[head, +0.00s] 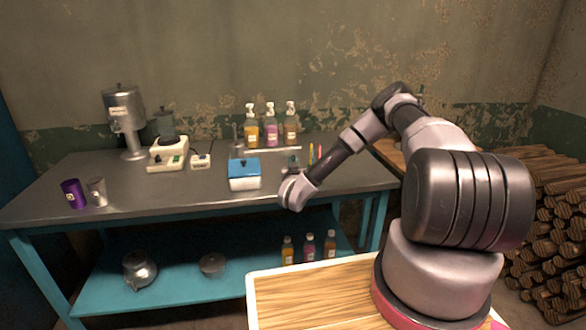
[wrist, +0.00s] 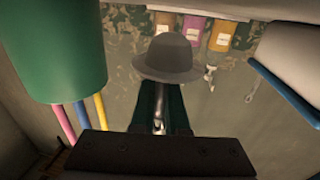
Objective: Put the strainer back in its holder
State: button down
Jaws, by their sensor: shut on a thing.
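The strainer shows in the wrist view as a grey, hat-shaped bowl (wrist: 170,55) just beyond my fingertips. Its thin metal handle runs back between the dark fingers of my gripper (wrist: 160,112), which is shut on it. In the head view my gripper (head: 291,172) is low over the right part of the grey table, right of the blue and white box; the strainer is too small to make out there. I cannot tell which thing is the strainer's holder.
A green cylinder (wrist: 55,45) with coloured sticks is close on the left in the wrist view. The blue and white box (head: 245,180) is left of my gripper. Pump bottles (head: 271,132) stand behind.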

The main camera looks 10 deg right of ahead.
jog(key=shift+f, duration=1.2)
jog(key=shift+f, duration=0.15)
jog(key=c, duration=0.9)
grip_release()
